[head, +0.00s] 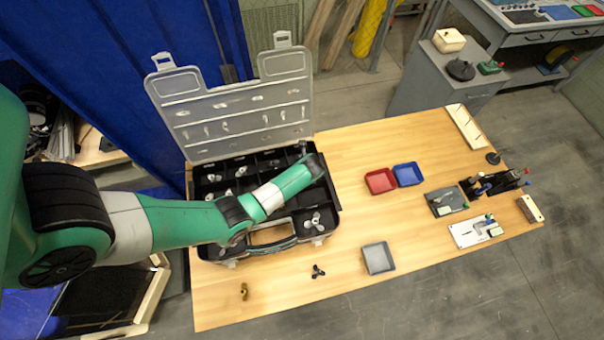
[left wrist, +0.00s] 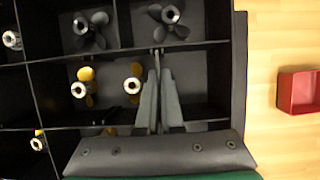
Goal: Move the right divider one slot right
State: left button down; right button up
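An open black case (head: 205,185) with a clear raised lid stands at the left of the table. My left arm reaches over it in the head view, where its fingertips are hidden. In the left wrist view, my left gripper (left wrist: 158,78) has its fingers closed together on a thin grey upright divider (left wrist: 157,60) in the case's lower-right row. Two yellow propellers (left wrist: 80,88) (left wrist: 132,85) lie left of the divider. The slot to its right (left wrist: 205,80) looks empty. My right gripper is in neither view.
Dark propellers (left wrist: 90,28) (left wrist: 171,15) lie in the compartments behind. Black partition walls (left wrist: 90,58) surround the row. A red tray (head: 380,181) and a blue tray (head: 408,174) stand right of the case. A grey tray (head: 378,258) stands nearer the front.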

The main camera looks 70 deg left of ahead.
pick_arm(q)
jog(key=c, duration=1)
grip_release()
jog(key=p+v, duration=0.3)
jog(key=v, duration=0.2)
jog(key=a+p+v, duration=0.1)
jog(key=p+v, duration=0.2)
jog(key=v, duration=0.2)
jog(key=p+v, duration=0.3)
jog(key=v, duration=0.2)
jog(key=shift+a+r, duration=0.1)
jog(key=shift+r, duration=0.35)
